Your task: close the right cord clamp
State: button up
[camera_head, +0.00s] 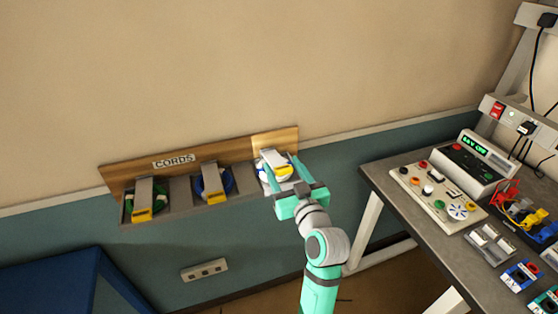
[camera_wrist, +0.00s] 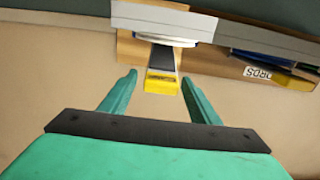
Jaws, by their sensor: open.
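The right cord clamp (camera_head: 273,158) is at the right end of the wooden rack, a grey arm with a yellow tip over a coiled white cord (camera_head: 263,174). Its yellow tip (camera_wrist: 162,82) shows in the wrist view, pointing toward my gripper. How far the arm stands off the rack is hard to tell. My gripper (camera_head: 282,166) is open at this clamp and partly covers it. In the wrist view, the fingers (camera_wrist: 160,77) stand one on each side of the yellow tip, with a gap on both sides.
The middle clamp (camera_head: 210,178) with a blue cord and the left clamp (camera_head: 145,195) with a green cord are on the same rack (camera_head: 235,151), labelled CORDS. A bench (camera_head: 402,213) with electronics stands at the right. A blue object (camera_head: 50,284) is at the lower left.

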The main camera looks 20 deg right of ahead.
aim_at(275, 160)
jog(key=shift+w, duration=1.9)
jog(key=shift+c, duration=0.3)
grip_shut()
jog(key=shift+s+f, duration=0.2)
jog(key=shift+f, duration=0.55)
jog(key=shift+s+f, duration=0.2)
jog(key=shift+f, duration=0.55)
jog(key=shift+o, duration=0.3)
grip_release()
jog(key=shift+r, duration=0.1)
jog(key=s, duration=1)
jog(key=shift+s+d, duration=0.15)
jog(key=shift+s, duration=0.25)
